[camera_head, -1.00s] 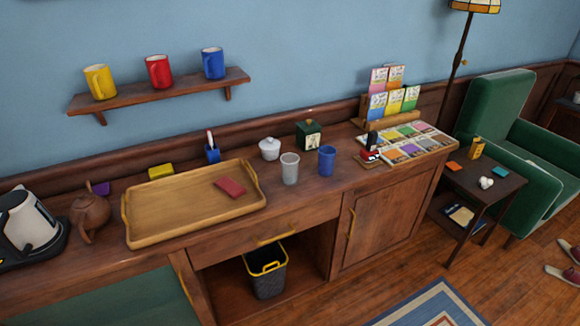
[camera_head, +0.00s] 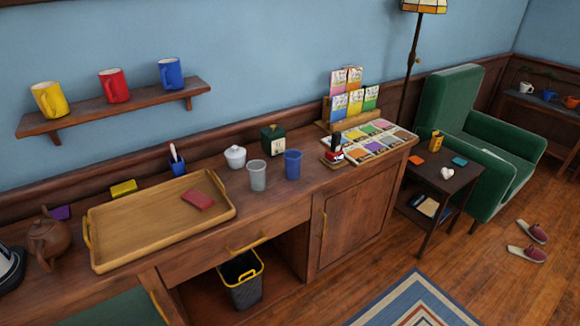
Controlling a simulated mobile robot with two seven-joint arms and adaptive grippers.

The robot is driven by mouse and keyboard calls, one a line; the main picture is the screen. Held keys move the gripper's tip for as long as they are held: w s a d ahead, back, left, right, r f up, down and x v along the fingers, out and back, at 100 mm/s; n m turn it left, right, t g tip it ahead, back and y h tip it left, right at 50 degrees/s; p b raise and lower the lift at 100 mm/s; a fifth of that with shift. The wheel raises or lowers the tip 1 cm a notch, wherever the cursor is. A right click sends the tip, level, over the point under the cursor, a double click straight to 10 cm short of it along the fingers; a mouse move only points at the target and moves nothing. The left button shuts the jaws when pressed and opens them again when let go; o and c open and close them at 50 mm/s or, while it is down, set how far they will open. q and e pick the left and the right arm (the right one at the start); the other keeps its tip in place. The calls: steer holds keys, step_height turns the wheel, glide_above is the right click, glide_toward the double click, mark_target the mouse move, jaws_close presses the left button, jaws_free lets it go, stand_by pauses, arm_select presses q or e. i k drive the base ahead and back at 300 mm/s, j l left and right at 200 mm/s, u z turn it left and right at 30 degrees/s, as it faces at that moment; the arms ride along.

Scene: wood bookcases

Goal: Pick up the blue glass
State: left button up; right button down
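The blue glass (camera_head: 293,165) stands upright on the wooden sideboard (camera_head: 272,210), near the middle of the view. A clear grey glass (camera_head: 257,176) stands just to its left, with a small gap between them. A blue mug (camera_head: 171,74) with a handle sits on the wall shelf at upper left. Neither of my grippers shows in the head view.
A wooden tray (camera_head: 97,262) with a red item lies left of the glasses. A white lidded pot (camera_head: 235,157), a dark green box (camera_head: 273,140), a red-and-black stamp-like object (camera_head: 334,152) and a tea-packet display (camera_head: 345,125) stand nearby. Open floor lies in front at right.

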mark_target(292, 158)
steer(key=i+l+u, duration=0.15)
steer(key=i+l, duration=0.35)
steer(key=i+l+u, duration=0.15)
steer(key=i+l, duration=0.3)
steer(key=l, duration=0.15)
